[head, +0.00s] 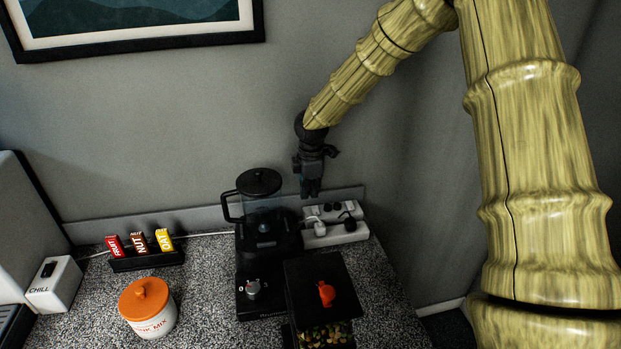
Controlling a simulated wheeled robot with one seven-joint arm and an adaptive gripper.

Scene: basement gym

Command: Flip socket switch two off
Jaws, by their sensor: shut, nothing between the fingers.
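A white socket block (335,226) stands at the back right of the speckled counter, against the wall. White and black plugs sit in it. Its individual switches are too small to make out, so I cannot tell which is switch two or how it is set. My gripper (311,191) is shut and empty. It points down in front of the wall, just above the left part of the socket block in the picture. I cannot tell whether it touches the block.
A black blender (262,220) stands close left of my gripper. Left are an orange-lidded jar (148,306), a rack of bars (147,262) and a white CHILL box (54,284). Counter (205,290) between them is free.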

